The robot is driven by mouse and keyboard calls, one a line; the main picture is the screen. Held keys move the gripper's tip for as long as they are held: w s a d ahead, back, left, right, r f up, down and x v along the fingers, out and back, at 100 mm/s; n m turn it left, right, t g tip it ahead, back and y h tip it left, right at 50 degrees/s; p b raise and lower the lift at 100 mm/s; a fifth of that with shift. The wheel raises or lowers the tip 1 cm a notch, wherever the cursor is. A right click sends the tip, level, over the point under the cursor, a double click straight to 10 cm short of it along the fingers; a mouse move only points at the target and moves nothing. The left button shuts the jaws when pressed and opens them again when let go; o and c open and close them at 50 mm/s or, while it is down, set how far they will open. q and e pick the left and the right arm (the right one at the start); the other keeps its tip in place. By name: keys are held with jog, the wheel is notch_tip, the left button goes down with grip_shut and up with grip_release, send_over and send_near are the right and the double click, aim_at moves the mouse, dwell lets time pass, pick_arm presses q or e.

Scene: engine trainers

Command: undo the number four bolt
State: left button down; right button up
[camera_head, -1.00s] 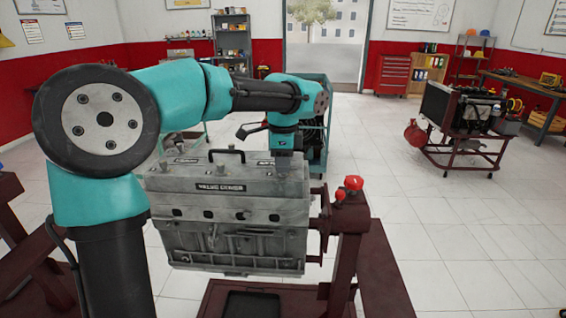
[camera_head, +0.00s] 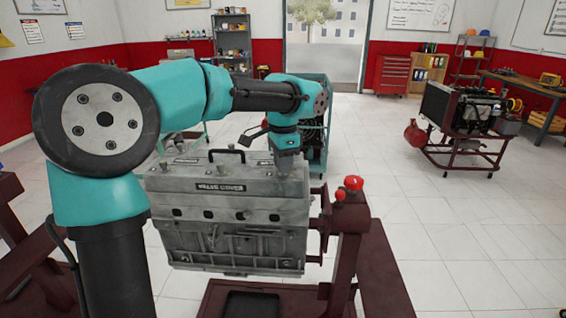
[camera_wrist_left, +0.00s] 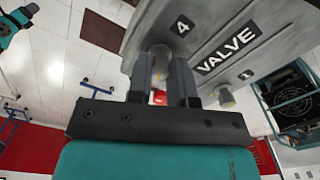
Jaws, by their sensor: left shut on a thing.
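The engine's grey valve cover (camera_head: 227,185) stands in front of me with a black handle on top. In the left wrist view the cover (camera_wrist_left: 215,30) carries a label "4", and the number four bolt (camera_wrist_left: 160,56) stands beside it. My left gripper (camera_wrist_left: 162,72) is shut on this bolt, one finger on each side. In the head view my left gripper (camera_head: 288,166) points down at the cover's right end, and the bolt is hidden there. Another bolt (camera_wrist_left: 224,95) stands free by the label "1". My right gripper is not in view.
The dark red engine stand (camera_head: 347,240) with red knobs (camera_head: 353,183) is right of the engine. A black tray (camera_head: 252,304) lies below it. A teal cart (camera_head: 316,125) stands close behind. The tiled floor to the right is clear up to another engine trainer (camera_head: 465,120).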

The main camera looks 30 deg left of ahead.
pick_arm(q)
jog(key=n, duration=1.5)
jog(key=shift+n, duration=0.3)
jog(key=n, duration=0.3)
jog(key=shift+n, duration=0.3)
jog(key=n, duration=0.3)
jog(key=shift+n, duration=0.3)
jog(key=n, duration=0.3)
jog(key=shift+n, duration=2)
